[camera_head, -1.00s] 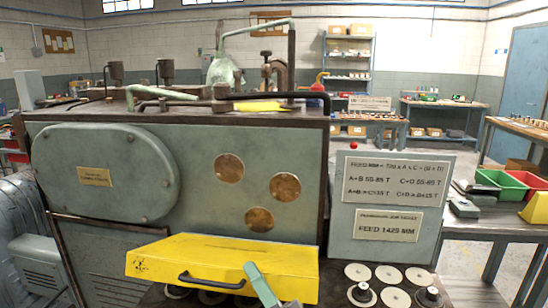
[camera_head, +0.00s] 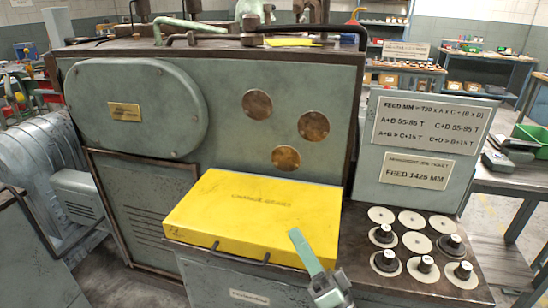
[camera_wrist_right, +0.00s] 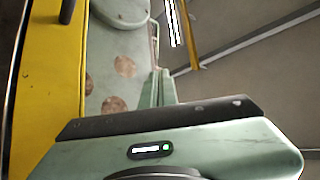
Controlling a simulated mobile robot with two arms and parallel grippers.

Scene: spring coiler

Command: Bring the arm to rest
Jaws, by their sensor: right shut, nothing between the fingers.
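My right gripper (camera_head: 294,234) is at the lower middle of the head view, a pale green pair of fingers pointing up and away from me. It overlaps the front right part of a closed yellow case (camera_head: 262,208); I cannot tell the gap between them. The fingers are together with nothing between them. The right wrist view shows the fingers (camera_wrist_right: 162,74) from behind, with the yellow case (camera_wrist_right: 45,100) to their left. My left gripper is not in view.
Behind the case stands a large grey-green machine (camera_head: 235,75) with copper discs. A sign board (camera_head: 425,140) stands to the right. Several pale discs and dark-knobbed pieces (camera_head: 412,240) cover the bench beside the case. A workbench (camera_head: 510,182) is at far right.

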